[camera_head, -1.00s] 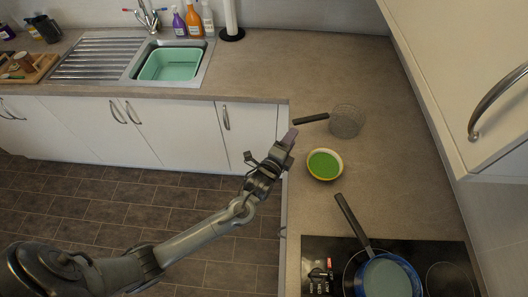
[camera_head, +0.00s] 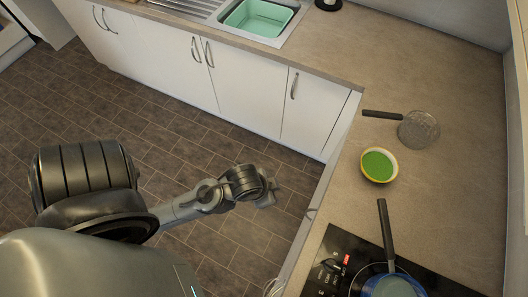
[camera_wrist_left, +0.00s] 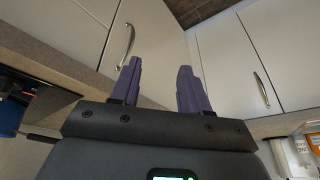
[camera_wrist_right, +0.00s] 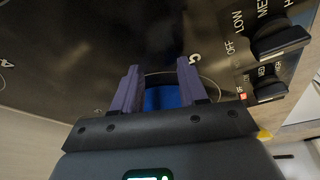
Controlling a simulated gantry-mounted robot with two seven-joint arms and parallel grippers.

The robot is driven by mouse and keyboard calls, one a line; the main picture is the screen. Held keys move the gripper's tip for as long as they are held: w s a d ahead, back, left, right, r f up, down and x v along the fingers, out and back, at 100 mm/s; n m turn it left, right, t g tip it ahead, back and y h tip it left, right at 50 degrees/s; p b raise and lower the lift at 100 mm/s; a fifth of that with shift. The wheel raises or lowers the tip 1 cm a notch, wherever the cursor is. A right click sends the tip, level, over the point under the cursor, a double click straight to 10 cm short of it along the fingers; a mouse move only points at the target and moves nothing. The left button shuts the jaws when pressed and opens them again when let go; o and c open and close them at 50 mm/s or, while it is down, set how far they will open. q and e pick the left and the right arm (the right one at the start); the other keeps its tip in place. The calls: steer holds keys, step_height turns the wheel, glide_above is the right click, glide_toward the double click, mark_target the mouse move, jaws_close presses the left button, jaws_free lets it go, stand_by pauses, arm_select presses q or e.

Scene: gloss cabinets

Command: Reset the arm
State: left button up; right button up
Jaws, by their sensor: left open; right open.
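My left arm comes in from the left in the head view. Its gripper (camera_head: 268,190) is over the tiled floor, apart from the counter, and its fingers are too small there to make out. In the left wrist view the left gripper (camera_wrist_left: 158,64) has its two purple fingers spread with nothing between them, facing white cabinet doors. My right gripper (camera_wrist_right: 159,66) shows only in the right wrist view. Its fingers are spread and empty, facing the black hob (camera_wrist_right: 60,50), with a blue pan (camera_wrist_right: 163,97) visible beyond, between the fingers. I see no contact.
The counter (camera_head: 335,140) carries a green-filled bowl (camera_head: 379,165), a strainer (camera_head: 418,129), and a hob (camera_head: 345,262) with a blue pan (camera_head: 393,287). White cabinets (camera_head: 245,92) line the floor's far side. A sink basin (camera_head: 258,17) is at the back. The tiled floor (camera_head: 110,105) is free.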

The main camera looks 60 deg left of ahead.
arm_select(q)
steer(key=shift+s+a+r+n+g, duration=0.1)
steer(key=shift+s+n+g, duration=0.1)
steer(key=shift+s, duration=0.35)
steer(key=shift+s+a+r+n+g, duration=0.1)
steer(key=shift+s+n, duration=0.1)
steer(key=shift+s, duration=0.3)
